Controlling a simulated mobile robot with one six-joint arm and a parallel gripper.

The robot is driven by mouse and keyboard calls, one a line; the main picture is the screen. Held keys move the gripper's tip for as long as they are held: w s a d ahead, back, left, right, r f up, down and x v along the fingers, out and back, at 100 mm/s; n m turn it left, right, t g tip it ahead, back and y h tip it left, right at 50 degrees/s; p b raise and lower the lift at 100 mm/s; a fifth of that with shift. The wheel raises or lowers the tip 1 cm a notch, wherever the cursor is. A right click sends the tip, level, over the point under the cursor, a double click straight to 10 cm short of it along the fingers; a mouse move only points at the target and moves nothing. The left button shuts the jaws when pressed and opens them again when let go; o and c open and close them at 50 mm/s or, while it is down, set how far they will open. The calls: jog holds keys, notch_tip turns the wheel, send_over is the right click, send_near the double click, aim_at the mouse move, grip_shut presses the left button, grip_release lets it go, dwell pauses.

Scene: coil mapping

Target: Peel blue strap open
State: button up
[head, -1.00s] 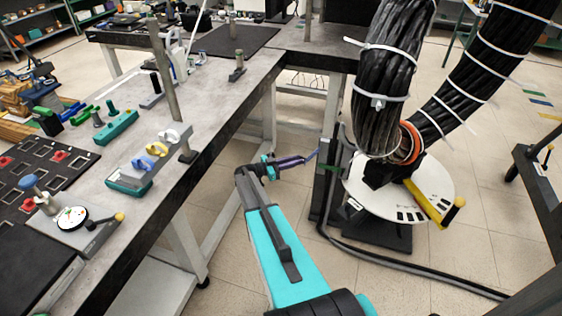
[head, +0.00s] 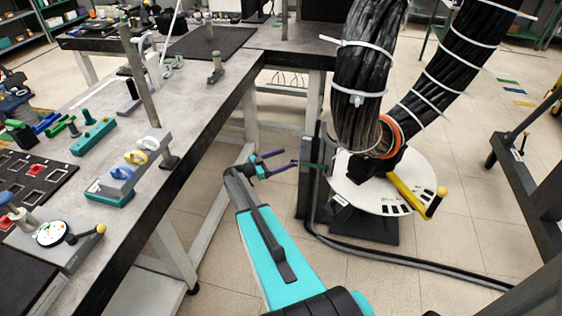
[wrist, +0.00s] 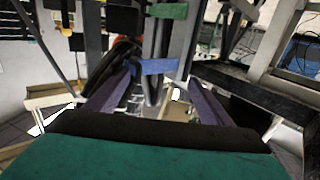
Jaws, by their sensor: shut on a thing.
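The blue strap (wrist: 160,66) is a short band across the dark cable bundle in the middle of the wrist view. My gripper (head: 292,157) has purple fingers and is beside the dark upright post (head: 311,170), left of the white disc. How far the strap has come loose is not clear. A green strap (wrist: 167,11) crosses the same bundle higher up.
A grey workbench (head: 215,90) with tools and coloured clips runs along the left. A white disc (head: 385,183) bearing thick black tied cables stands right of the post. A dark frame (head: 525,165) is at the right edge. Floor is open in front.

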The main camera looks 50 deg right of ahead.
jog(key=shift+w+d+r+t, duration=0.2)
jog(key=shift+w+r+t, duration=0.1)
jog(key=shift+w, duration=0.15)
jog(key=shift+c, duration=1.2)
jog(key=shift+a, duration=0.15)
jog(key=shift+c, duration=0.2)
jog(key=shift+w+a, duration=0.3)
jog(key=shift+a, duration=0.3)
jog(key=c, duration=0.5)
jog(key=v, duration=0.4)
jog(key=b+v, duration=0.1)
jog(key=v, duration=0.3)
jog(key=f+b+v, duration=0.1)
jog(key=v, duration=0.3)
jog(key=shift+s+a+r, duration=0.1)
jog(key=shift+s+a, duration=0.05)
jog(key=shift+a, duration=0.35)
jog(key=shift+s, duration=0.1)
